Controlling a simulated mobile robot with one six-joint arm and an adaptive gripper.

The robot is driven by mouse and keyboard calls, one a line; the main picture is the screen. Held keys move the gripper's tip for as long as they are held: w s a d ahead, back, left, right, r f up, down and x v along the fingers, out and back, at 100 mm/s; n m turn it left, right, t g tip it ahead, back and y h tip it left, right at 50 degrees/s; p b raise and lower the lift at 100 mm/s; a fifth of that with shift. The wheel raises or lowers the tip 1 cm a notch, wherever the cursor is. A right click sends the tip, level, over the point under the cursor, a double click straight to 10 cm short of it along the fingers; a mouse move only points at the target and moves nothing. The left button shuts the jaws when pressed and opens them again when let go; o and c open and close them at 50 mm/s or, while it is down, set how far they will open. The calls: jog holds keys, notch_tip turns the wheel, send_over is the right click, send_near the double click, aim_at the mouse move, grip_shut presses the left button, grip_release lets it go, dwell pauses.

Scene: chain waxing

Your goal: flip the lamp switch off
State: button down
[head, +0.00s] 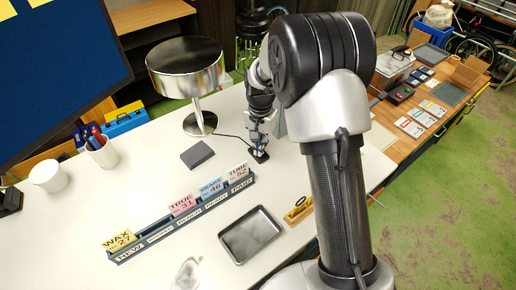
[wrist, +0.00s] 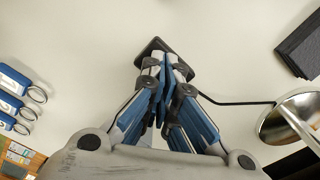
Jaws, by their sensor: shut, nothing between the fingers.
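The lamp (head: 187,68), with a shiny metal shade on a round base, stands on the white table left of my gripper; part of its base shows in the wrist view (wrist: 290,118). A thin black cord runs from it to the small dark switch box (head: 262,157) on the table. The box also shows in the wrist view (wrist: 184,50), partly hidden behind my fingertips. My gripper (head: 257,141) points down at the box, shut and empty, with its tips over it in the wrist view (wrist: 165,68). I cannot tell whether they touch, or which way the rocker sits.
A dark grey block (head: 197,154) lies left of the switch. A card rack (head: 150,238), a metal tray (head: 251,236) and a small wooden holder (head: 299,211) are nearer. A pen cup (head: 102,153) and white mug (head: 48,176) stand at left. A wooden bench (head: 388,140) adjoins at right.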

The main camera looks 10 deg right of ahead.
jog(key=shift+r+p, duration=1.9)
jog(key=shift+r, duration=1.3)
jog(key=shift+r, duration=0.1)
jog(key=s+r+n+t+b, duration=0.25)
jog(key=s+r+b, duration=0.45)
jog(key=s+b, duration=0.4)
jog(key=s+f+n+t+b, duration=0.1)
jog(key=s+f+n+b, duration=0.1)
jog(key=s, duration=0.7)
jog(key=s+f+n+t+b, duration=0.1)
jog(key=s+f+n+b, duration=0.2)
jog(key=s, duration=0.7)
jog(key=f+b, duration=0.1)
jog(key=b, duration=0.1)
jog(key=shift+f+b, duration=0.15)
jog(key=shift+b, duration=0.25)
